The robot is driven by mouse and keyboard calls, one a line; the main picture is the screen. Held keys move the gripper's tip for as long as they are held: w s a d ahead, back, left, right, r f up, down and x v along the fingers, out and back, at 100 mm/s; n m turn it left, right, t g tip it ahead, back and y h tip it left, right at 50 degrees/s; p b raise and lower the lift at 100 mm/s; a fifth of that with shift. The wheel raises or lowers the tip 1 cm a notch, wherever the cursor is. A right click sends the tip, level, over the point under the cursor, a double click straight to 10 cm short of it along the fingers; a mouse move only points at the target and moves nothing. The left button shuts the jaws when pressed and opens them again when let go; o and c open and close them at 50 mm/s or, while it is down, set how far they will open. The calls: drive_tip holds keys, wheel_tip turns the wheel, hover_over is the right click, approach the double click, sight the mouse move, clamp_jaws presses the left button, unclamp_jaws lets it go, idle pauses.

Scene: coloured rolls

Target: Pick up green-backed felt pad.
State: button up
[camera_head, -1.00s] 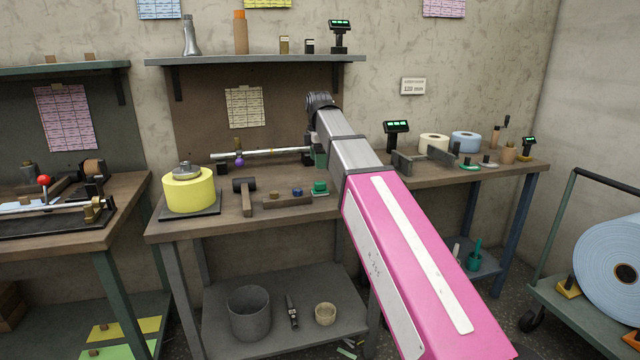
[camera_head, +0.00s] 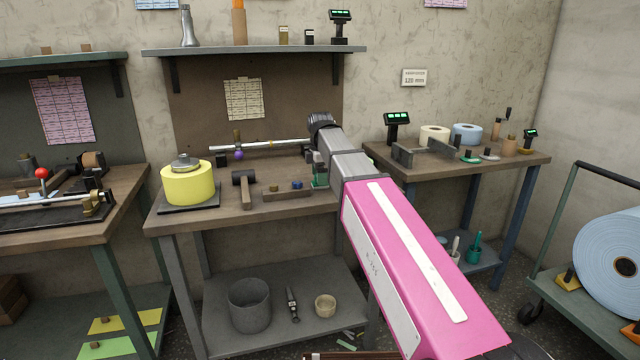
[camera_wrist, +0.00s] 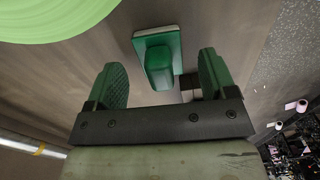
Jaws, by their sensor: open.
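The green-backed felt pad (camera_wrist: 158,60) shows in the wrist view as a green block on a flat green base with a pale edge, lying on the brown bench top. My gripper (camera_wrist: 160,72) is open, its two green fingers apart, with the pad between and beyond their tips. Nothing is held. In the head view my gripper (camera_head: 319,166) points down over the right end of the middle bench and mostly hides the pad. The height left between the fingers and the pad is hard to tell.
On the middle bench (camera_head: 228,214) stand a yellow roll (camera_head: 188,185), a mallet (camera_head: 245,190) and a wooden block (camera_head: 288,194) with a blue piece, close left of my gripper. A steel rod (camera_head: 270,146) lies behind. The right bench holds rolls and another green-based piece (camera_head: 470,157).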

wheel_tip(320, 180, down, 2)
drive_tip(key=c, duration=1)
drive_tip(key=shift+r, duration=0.1)
drive_tip(key=shift+r, duration=0.45)
drive_tip(key=r, duration=0.3)
drive_tip(key=shift+s+a+r, duration=0.15)
drive_tip(key=shift+s+r, duration=0.05)
drive_tip(key=shift+r, duration=0.05)
drive_tip(key=s+a+r, duration=0.4)
drive_tip(key=s+a, duration=0.1)
drive_tip(key=s+a+r, duration=0.2)
drive_tip(key=s+a, duration=0.1)
drive_tip(key=shift+r, duration=0.25)
drive_tip(key=shift+o, duration=0.3)
